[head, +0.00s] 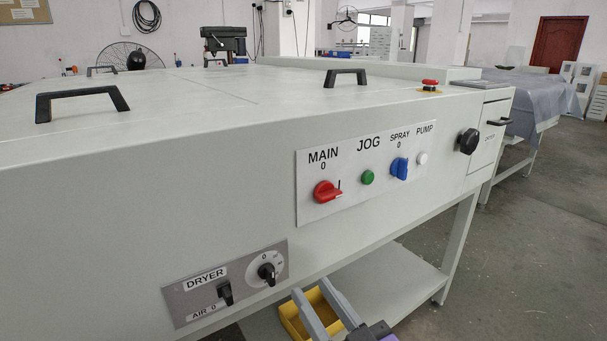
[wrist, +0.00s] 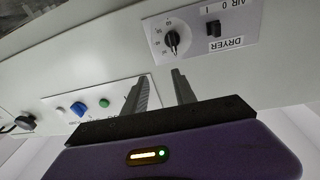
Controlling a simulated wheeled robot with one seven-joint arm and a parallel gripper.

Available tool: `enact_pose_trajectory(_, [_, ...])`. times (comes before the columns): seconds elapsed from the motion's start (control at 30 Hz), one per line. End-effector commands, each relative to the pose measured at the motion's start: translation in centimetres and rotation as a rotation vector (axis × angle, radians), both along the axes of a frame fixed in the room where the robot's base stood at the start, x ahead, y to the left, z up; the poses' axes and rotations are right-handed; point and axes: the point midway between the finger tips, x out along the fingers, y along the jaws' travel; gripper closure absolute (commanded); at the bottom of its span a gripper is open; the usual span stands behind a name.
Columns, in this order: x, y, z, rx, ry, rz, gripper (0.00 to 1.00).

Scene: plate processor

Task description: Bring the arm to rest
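My gripper (head: 311,286) shows at the bottom of the head view, below the front of the white machine (head: 120,185) and to the right of the dryer panel (head: 200,297). Its two grey fingers are apart with nothing between them. In the wrist view my gripper (wrist: 160,75) also shows open and empty, its fingers pointing toward the machine's front face, between the dryer panel (wrist: 190,33) and the main control panel (wrist: 110,100). The machine appears upside down there. The fingers seem clear of the knobs. Most of my arm is out of view.
The main panel carries a red knob (head: 327,192), a green button (head: 368,177) and a blue knob (head: 399,168). A yellow bin (head: 292,322) sits on the lower shelf (head: 395,285), behind my fingers. Open floor (head: 540,260) lies to the right.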

Motion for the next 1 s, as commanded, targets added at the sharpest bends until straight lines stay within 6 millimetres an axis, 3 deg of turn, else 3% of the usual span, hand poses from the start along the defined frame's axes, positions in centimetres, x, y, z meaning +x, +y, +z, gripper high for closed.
enact_pose_trajectory(0.17, [-2.3, -4.4, -1.4, 0.077, -0.016, -0.139, 0.67])
enact_pose_trajectory(0.37, [-6.7, -8.7, -4.5, 0.111, -0.002, -0.266, 0.67])
enact_pose_trajectory(0.7, [-17.7, -14.6, -9.5, 0.065, 0.063, -0.425, 0.67])
enact_pose_trajectory(1.0, [-27.0, -17.0, -12.1, -0.046, 0.175, -0.474, 0.67])
